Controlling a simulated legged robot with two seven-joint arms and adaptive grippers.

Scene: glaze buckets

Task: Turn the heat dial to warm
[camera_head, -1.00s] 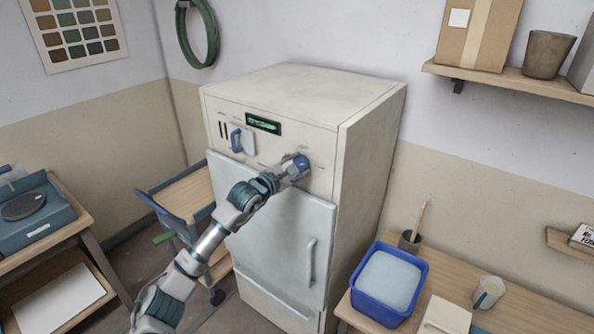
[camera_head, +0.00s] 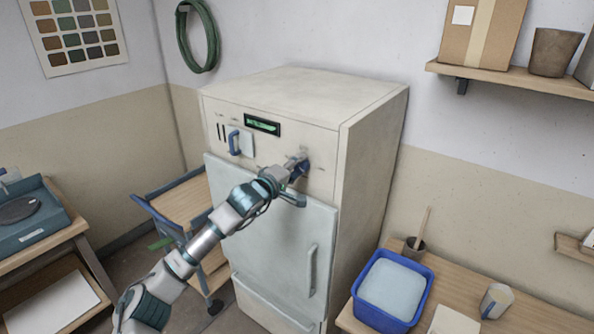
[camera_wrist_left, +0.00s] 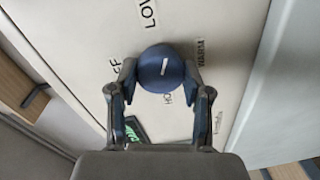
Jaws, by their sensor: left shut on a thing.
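The heat dial (camera_wrist_left: 158,70) is a round dark blue knob with a short white mark on the cabinet's pale front panel. In the left wrist view the mark is nearly upright, leaning slightly right at its top. Printed words surround it: LOW above, WARM (camera_wrist_left: 201,53) to the right, a partly hidden HO below, and a partly hidden label to the left. My left gripper (camera_wrist_left: 160,74) is shut on the dial, one finger at each side. In the head view my left gripper (camera_head: 297,165) reaches the panel's right part and partly hides the dial (camera_head: 303,169).
The cabinet (camera_head: 372,165) has a green-lit display (camera_head: 262,125), a blue-handled switch (camera_head: 234,143) and a door (camera_head: 285,245) below the panel. A blue-framed cart (camera_head: 150,207) stands left. A blue tub (camera_head: 427,292) sits on the right table, close to the cabinet.

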